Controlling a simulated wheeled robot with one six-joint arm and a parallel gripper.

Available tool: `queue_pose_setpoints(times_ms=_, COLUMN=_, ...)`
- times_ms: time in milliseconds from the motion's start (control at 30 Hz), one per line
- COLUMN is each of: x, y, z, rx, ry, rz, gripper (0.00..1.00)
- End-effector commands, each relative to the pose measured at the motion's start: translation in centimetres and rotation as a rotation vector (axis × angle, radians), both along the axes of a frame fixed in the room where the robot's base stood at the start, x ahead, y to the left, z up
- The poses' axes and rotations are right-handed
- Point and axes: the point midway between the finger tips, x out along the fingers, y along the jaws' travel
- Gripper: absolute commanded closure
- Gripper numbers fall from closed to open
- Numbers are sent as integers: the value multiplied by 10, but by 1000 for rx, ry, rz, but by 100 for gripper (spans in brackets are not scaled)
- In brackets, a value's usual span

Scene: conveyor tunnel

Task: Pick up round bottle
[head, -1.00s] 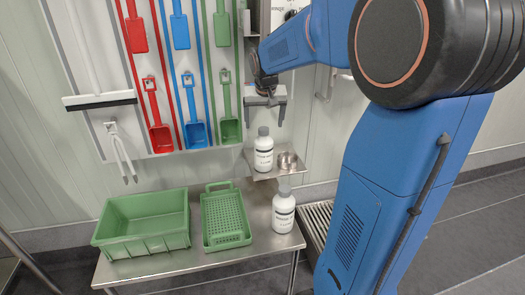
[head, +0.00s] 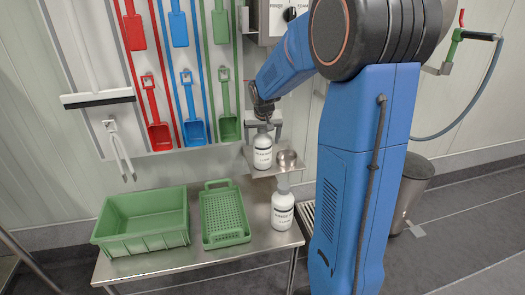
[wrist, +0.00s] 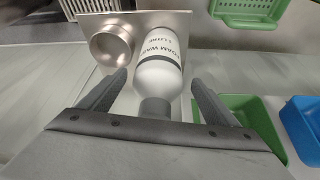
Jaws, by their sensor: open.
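A round white bottle (head: 263,153) with a grey cap and a printed label stands upright on the small wall shelf. In the wrist view this bottle (wrist: 158,72) lies between the two fingers, with its cap toward my gripper. My gripper (head: 264,127) is at the top of the bottle from above. In the wrist view my gripper (wrist: 160,88) is open, with a gap between each finger and the bottle. A second similar white bottle (head: 282,211) stands on the steel table below.
A round metal cup (head: 287,158) sits beside the bottle on the shelf (head: 259,172). A green crate (head: 140,245) and a green perforated basket (head: 225,214) stand on the steel table (head: 185,262). Coloured scoops, including a green one (head: 229,128), hang on the wall behind.

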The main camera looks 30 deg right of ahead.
Motion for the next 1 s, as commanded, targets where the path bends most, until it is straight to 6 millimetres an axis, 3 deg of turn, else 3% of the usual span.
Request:
queue_pose_setpoints(times_ms=233, x=11, y=-9, z=-32, rx=1, ry=4, rz=0, gripper=17)
queue_pose_setpoints(times_ms=533, x=14, y=-10, z=-37, rx=0, ry=1, rz=0, gripper=17)
queue_pose_setpoints(times_ms=867, x=14, y=-9, z=-37, rx=0, ry=1, rz=0, gripper=96)
queue_pose_setpoints(times_ms=1000, x=15, y=-10, z=-36, rx=-1, ry=-2, rz=0, gripper=99)
